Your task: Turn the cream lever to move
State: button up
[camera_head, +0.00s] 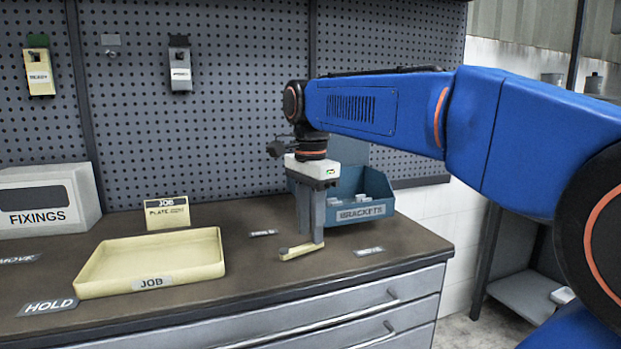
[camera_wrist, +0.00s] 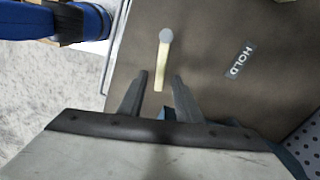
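The cream lever (camera_head: 300,250) is a short bar lying low over the dark bench top. In the wrist view the lever (camera_wrist: 162,66) has a round grey end at the top, and its cream end reaches between my fingertips. My gripper (camera_head: 311,237) points down over the bench at the lever. In the wrist view my gripper (camera_wrist: 160,76) is open, with a finger on each side of the cream end and a visible gap on both sides. Whether the fingertips are level with the bar is hard to tell.
A blue BRACKETS bin (camera_head: 362,213) stands just behind my gripper. A cream JOB tray (camera_head: 205,260) lies to the left, with a JOB plate card (camera_head: 167,213) and FIXINGS box (camera_head: 45,200) behind. A HOLD label (camera_wrist: 241,60) lies beside the lever. The bench's front edge is close.

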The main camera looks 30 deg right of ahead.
aim_at(310, 244)
notch_tip(310, 244, up, 15)
dwell(0.4)
jog(key=shift+f, duration=0.1)
dwell(0.3)
